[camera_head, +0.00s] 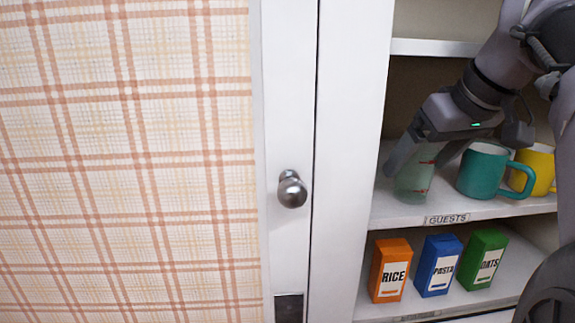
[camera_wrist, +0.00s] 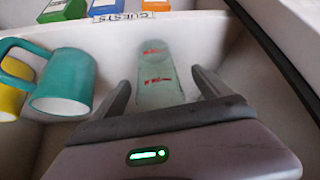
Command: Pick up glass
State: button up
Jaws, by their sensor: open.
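A clear, greenish glass (camera_head: 414,178) with red markings stands on the shelf labelled GUESTS, at the shelf's left end in the head view. In the wrist view the glass (camera_wrist: 157,78) shows between my two fingers. My gripper (camera_head: 415,160) reaches down to the glass from the upper right, and its fingers partly hide it. In the wrist view my gripper (camera_wrist: 158,88) is open, with one finger on each side of the glass and a visible gap to each.
A teal mug (camera_head: 482,170) stands just right of the glass, with a yellow mug (camera_head: 538,168) beyond it. Orange RICE (camera_head: 390,270), blue PASTA (camera_head: 438,265) and green OATS (camera_head: 482,259) boxes stand on the shelf below. The cupboard's white side wall (camera_head: 352,150) is close on the left.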

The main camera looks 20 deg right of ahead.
aim_at(407, 169)
jog(key=w+f, duration=0.3)
jog(key=shift+w+d+f, duration=0.25)
jog(key=shift+w+d, duration=0.05)
jog(key=shift+w, duration=0.05)
jog(key=shift+s+r, duration=0.15)
jog(key=shift+s, duration=0.25)
jog(key=c, duration=0.4)
jog(key=shift+w, duration=0.2)
jog(key=c, duration=0.6)
jog(key=shift+s, duration=0.1)
jog(key=c, duration=0.6)
jog(key=shift+a, duration=0.1)
